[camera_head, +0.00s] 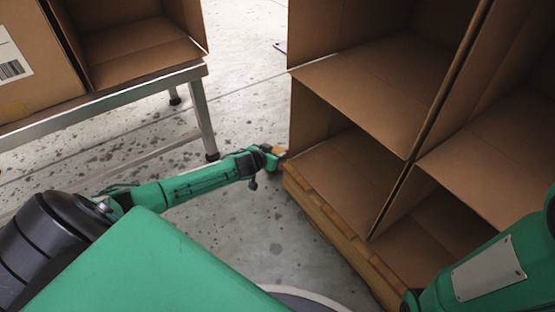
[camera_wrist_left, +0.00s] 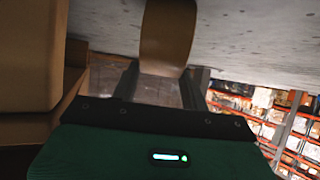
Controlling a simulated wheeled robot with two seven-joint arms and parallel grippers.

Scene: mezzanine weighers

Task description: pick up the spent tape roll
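The spent tape roll (camera_wrist_left: 168,38) is a brown, curved, smooth-faced piece at the top middle of the left wrist view. In the head view only a small orange-tan bit of it (camera_head: 279,152) shows at the tip of my left gripper (camera_head: 272,157). In the left wrist view the two dark fingers (camera_wrist_left: 162,80) reach its two sides and look closed on it. The gripper is low, beside the near left corner of the stacked open boxes. My right gripper is out of view; only part of my right arm shows at the lower right.
Open cardboard boxes (camera_head: 362,85) stand stacked on a wooden pallet (camera_head: 335,238) to the right of the gripper. A metal-framed table (camera_head: 135,97) with boxes stands at the upper left. Speckled concrete floor (camera_head: 240,80) is clear between them. Blurred shelving (camera_wrist_left: 290,125) shows far off.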

